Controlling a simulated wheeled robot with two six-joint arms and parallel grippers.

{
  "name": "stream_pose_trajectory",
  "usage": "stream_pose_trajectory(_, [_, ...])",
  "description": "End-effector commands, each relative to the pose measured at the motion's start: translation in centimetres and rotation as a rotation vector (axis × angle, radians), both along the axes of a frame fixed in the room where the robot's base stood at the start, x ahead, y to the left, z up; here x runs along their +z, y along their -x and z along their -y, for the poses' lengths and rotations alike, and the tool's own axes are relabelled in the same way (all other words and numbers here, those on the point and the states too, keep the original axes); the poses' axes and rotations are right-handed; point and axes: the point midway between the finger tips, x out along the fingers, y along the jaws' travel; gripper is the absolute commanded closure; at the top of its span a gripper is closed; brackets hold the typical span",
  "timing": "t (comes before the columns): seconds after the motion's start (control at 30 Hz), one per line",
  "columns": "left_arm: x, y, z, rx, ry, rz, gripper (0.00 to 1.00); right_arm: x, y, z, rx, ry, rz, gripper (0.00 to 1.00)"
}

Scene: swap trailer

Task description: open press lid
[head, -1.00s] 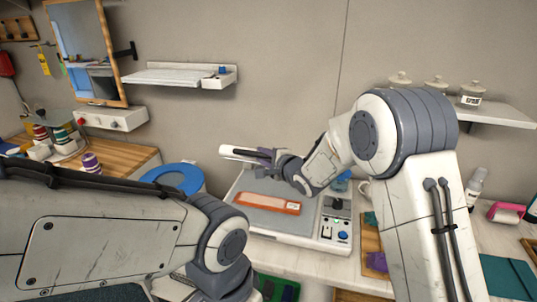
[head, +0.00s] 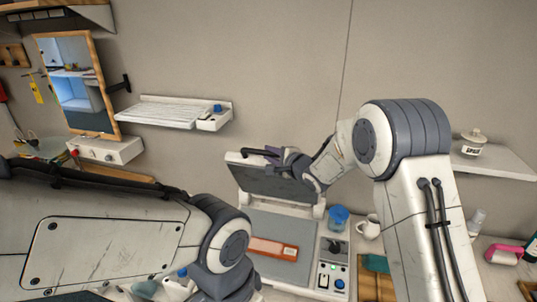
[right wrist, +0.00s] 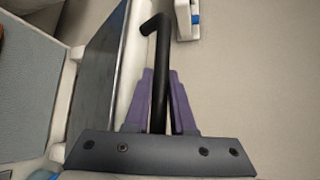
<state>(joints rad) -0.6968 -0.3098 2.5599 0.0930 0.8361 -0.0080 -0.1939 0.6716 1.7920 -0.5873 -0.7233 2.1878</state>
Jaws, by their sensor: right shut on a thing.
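The heat press stands on the counter, its lid (head: 268,183) tilted up at the back, with the dark inner face showing. The grey bed (head: 262,228) lies open below, with an orange-red flat piece (head: 272,248) on it. My right gripper (head: 270,153) is at the lid's upper edge. In the right wrist view, the purple fingers (right wrist: 160,100) are shut around the black bar handle (right wrist: 160,80), beside the lid (right wrist: 97,70). My left arm crosses the lower left of the head view; its gripper is not visible.
The press control panel (head: 332,275) is right of the bed. A blue-topped jar (head: 338,217) and a white mug (head: 368,227) stand close by on the right. A wall shelf (head: 172,112) is behind on the left; another shelf with a jar (head: 473,143) is right.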

Motion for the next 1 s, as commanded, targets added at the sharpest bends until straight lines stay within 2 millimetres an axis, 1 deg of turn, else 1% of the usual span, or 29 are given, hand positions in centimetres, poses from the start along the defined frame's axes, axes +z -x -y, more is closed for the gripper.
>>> stream_pose_trajectory(0.43, [0.19,0.01,-0.01,0.001,0.0,0.0,0.5,0.13,0.01,0.01,0.003,0.002,0.001,1.0])
stream_pose_trajectory(0.47, [0.19,0.01,-0.01,0.001,0.0,0.0,0.5,0.12,0.02,0.0,0.003,0.002,0.001,0.74])
stream_pose_trajectory(0.5, [0.19,0.01,-0.01,0.001,0.0,0.0,0.5,0.13,0.02,-0.01,0.003,0.002,0.001,0.59])
stream_pose_trajectory(0.53, [0.19,0.01,-0.01,0.001,0.0,0.0,0.5,0.13,0.02,-0.01,0.003,0.002,0.001,0.48])
stream_pose_trajectory(0.87, [0.12,0.01,0.0,0.001,0.0,0.0,0.5,0.12,0.07,0.11,0.001,0.001,0.0,0.48])
stream_pose_trajectory(1.0, [-0.57,0.01,0.0,0.0,0.0,0.0,0.5,0.29,0.91,0.76,0.0,0.001,0.002,0.48])
